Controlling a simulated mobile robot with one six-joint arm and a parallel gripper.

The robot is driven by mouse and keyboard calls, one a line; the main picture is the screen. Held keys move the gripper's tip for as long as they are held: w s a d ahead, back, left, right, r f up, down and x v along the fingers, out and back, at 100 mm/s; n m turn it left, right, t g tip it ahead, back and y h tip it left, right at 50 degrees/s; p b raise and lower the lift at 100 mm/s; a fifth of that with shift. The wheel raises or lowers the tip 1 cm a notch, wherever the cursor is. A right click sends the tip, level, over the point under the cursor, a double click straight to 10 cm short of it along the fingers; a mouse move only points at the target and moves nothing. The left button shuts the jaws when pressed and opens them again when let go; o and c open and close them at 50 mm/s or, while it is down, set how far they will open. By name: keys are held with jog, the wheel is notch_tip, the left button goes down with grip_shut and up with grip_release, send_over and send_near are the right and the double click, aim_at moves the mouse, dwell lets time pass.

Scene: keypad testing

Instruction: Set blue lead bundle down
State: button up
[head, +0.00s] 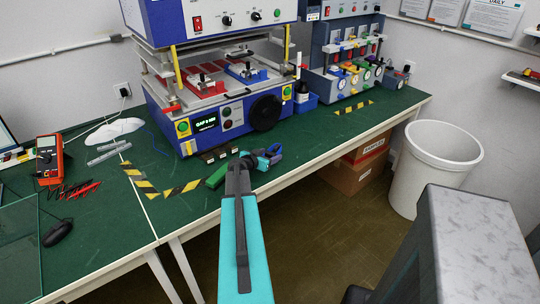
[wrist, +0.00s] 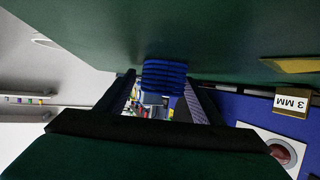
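The blue lead bundle (wrist: 165,72) is a ribbed blue coil between the two dark fingers of my gripper (wrist: 160,80) in the wrist view. The fingers lie close along both its sides, and it appears held. It is close to the green table mat (wrist: 90,30); whether it touches cannot be told. In the head view the bundle is a small blue shape (head: 275,149) at the end of my teal arm. My gripper (head: 265,157) is there, over the table's front edge area, right of a green block, and its fingers are hard to make out.
A blue press machine (head: 208,120) stands just behind my gripper. A green block (head: 217,176) and yellow-black striped tape (head: 182,188) lie to its left. A second station (head: 345,60) with coloured parts is at back right. Red and black leads (head: 73,189) lie at left.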

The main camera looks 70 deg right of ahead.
jog(key=shift+r+p, duration=0.2)
jog(key=shift+p, duration=0.1)
jog(key=shift+b+v, duration=0.6)
jog(key=shift+v, duration=0.8)
jog(key=shift+b+v, duration=1.15)
jog(key=shift+v, duration=3.4)
jog(key=shift+f, duration=0.1)
